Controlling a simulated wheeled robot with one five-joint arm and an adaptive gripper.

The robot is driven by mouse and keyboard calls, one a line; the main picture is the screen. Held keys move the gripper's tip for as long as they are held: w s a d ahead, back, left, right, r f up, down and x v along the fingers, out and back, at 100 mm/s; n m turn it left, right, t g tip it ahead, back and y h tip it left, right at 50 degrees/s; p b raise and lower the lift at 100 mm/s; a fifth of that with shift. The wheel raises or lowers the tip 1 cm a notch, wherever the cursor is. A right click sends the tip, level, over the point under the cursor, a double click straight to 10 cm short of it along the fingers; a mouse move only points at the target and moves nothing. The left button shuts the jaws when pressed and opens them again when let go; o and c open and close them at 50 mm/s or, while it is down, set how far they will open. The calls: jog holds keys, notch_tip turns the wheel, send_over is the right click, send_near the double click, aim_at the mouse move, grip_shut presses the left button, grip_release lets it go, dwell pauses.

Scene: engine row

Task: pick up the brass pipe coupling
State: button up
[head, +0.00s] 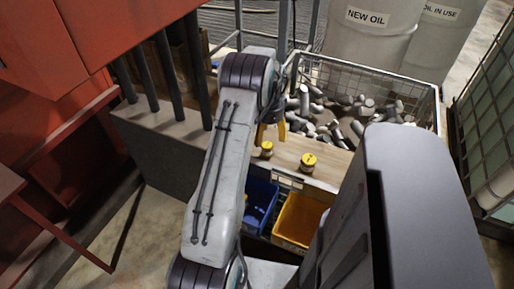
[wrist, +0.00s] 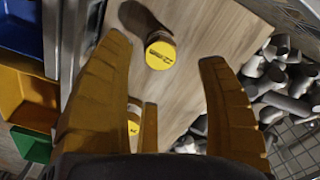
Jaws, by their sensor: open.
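Two small brass-coloured cylinders with yellow, dark-printed tops stand on a wooden board (head: 330,172). One is the left cylinder (head: 267,149) and the other the right cylinder (head: 308,162) in the head view. I cannot tell which is the pipe coupling, or whether either is. In the wrist view one cylinder (wrist: 159,55) shows ahead, between the spread fingertips, apart from them. The other (wrist: 133,125) shows lower, partly hidden by my fingers. My gripper (head: 270,132) is open and empty, with orange-brown fingers, above the board near the left cylinder.
A wire basket (head: 437,100) of grey metal parts stands behind the board. A blue bin (head: 262,198) and a yellow-orange bin (head: 300,222) sit below its front. A "NEW OIL" drum (head: 368,40) stands behind. A grey block (head: 165,150) and red machinery (head: 60,130) are left.

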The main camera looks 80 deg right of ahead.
aim_at(267, 145)
jog(key=shift+f, duration=3.3)
jog(key=shift+w, duration=0.1)
grip_shut()
